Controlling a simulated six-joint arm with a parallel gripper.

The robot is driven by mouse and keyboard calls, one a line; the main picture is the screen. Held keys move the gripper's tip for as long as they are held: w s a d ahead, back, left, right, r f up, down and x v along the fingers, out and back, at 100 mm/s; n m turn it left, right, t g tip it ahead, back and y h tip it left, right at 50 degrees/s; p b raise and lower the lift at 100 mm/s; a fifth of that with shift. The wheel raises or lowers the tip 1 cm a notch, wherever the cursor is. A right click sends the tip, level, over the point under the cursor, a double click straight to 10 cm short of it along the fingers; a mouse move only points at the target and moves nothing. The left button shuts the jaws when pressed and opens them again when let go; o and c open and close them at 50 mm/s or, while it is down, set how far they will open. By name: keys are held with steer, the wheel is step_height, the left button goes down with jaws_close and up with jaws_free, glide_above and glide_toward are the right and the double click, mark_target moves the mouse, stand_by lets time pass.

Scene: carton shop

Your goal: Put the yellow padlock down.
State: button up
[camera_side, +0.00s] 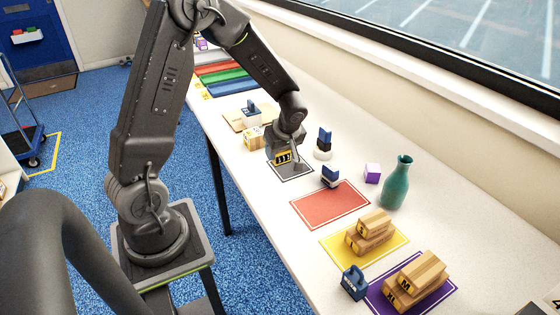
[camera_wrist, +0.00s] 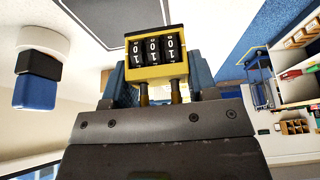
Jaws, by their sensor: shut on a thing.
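The yellow padlock (camera_side: 284,157) is a small yellow block with black number dials. It also shows in the wrist view (camera_wrist: 157,66), its dials reading 0 and 1 and its two shackle legs running down between my jaws. My gripper (camera_wrist: 160,88) is shut on it at the shackle. In the side view my gripper (camera_side: 283,141) points down and holds the padlock over a grey mat with a white border (camera_side: 291,172). Whether the padlock touches the mat cannot be told.
Right of the grey mat stand a white round piece with a dark blue block (camera_side: 322,148) and another blue-black piece (camera_side: 330,178). A red mat (camera_side: 328,205) is bare.

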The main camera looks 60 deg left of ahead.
mark_target(280, 161)
steer(key=shift+f, duration=2)
steer(key=shift+f, duration=0.1)
steer(key=o, duration=1.1)
steer(key=v, duration=1.2)
steer(key=s+d+r+m+t+h, duration=0.4)
steer(key=s+d+r+m, duration=0.8)
steer(key=m, duration=0.6)
steer(key=s+d+t, duration=0.1)
steer(key=s+d, duration=0.1)
steer(key=s, duration=0.1)
steer(key=shift+s+r+t+h, duration=0.3)
steer(key=shift+s+r, duration=0.05)
steer(key=shift+r, duration=0.05)
